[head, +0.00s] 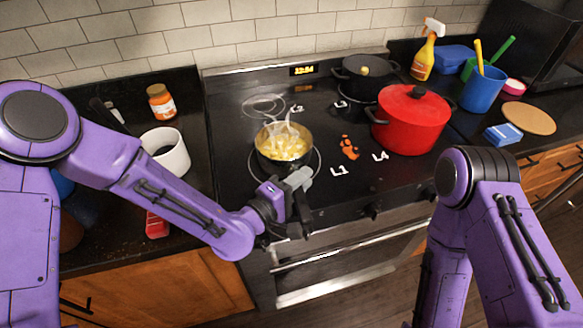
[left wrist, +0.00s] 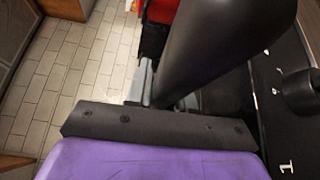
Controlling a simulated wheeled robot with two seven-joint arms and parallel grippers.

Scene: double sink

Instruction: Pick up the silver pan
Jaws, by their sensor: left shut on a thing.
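The silver pan (head: 284,160) stands on the front left burner, marked L1. It holds yellow food, and pale steam rises from it. My left gripper (head: 300,184) is at the pan's front right side, over the front of the stove top, and is shut on its handle. In the left wrist view a thick dark handle (left wrist: 220,45) rises close to the camera beside the grey fingers (left wrist: 150,85). The handle is mostly hidden by the gripper in the head view. My right arm shows at the right, but its gripper is out of view.
A red pot (head: 408,125) and a black pot (head: 362,78) stand on the right burners. A white cylinder (head: 166,150) and an orange jar (head: 161,102) are on the left counter. A blue cup (head: 483,90) and a yellow spray bottle (head: 424,58) stand at right.

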